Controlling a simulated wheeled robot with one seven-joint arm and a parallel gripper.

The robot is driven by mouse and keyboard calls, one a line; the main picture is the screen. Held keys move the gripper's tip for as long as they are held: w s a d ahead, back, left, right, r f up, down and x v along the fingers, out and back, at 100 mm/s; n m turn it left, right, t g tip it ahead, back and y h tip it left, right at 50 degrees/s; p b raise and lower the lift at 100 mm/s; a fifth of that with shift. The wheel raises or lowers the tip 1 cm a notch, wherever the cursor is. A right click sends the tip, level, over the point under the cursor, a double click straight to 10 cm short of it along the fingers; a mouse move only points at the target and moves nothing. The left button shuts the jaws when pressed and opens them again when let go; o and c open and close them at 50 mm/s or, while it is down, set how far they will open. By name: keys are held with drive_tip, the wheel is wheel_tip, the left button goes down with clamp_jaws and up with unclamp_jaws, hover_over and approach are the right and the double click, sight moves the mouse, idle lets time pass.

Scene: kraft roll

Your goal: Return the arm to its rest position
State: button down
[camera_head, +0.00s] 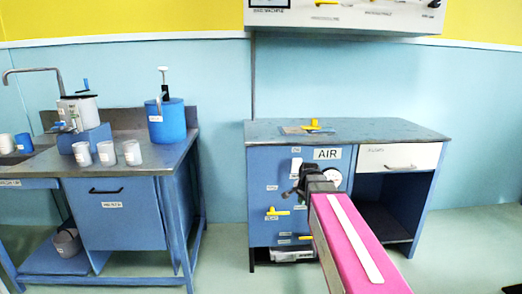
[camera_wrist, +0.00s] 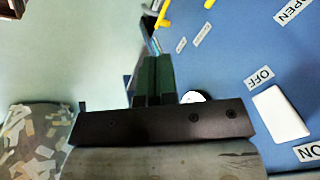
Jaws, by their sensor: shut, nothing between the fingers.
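My gripper (camera_head: 297,192) is at the end of my outstretched pink arm, in front of the blue cabinet marked AIR (camera_head: 262,170). In the wrist view my gripper (camera_wrist: 150,50) shows as dark fingers close together, shut with nothing between them. The blue panel fills the right of that view, with labels reading OPEN, OFF and ON. I cannot tell whether the fingertips touch the panel. Part of the cabinet front is hidden behind my arm.
Yellow handles (camera_head: 277,212) stick out of the panel, and a round gauge (camera_head: 333,177) sits beside my wrist. The worktop (camera_head: 375,130) carries a yellow-handled item (camera_head: 314,125). A left bench (camera_head: 140,150) holds cups and a blue canister (camera_head: 166,121). Floor between is clear.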

drive_tip(key=s+f+n+g, duration=0.3)
drive_tip(key=s+f+n, duration=0.7)
drive_tip(key=s+f, duration=0.4)
drive_tip(key=s+a, duration=0.1)
drive_tip(key=s, duration=0.2)
drive_tip(key=shift+s+n+g, duration=0.3)
drive_tip(key=shift+s+g, duration=0.1)
drive_tip(key=shift+f, duration=0.1)
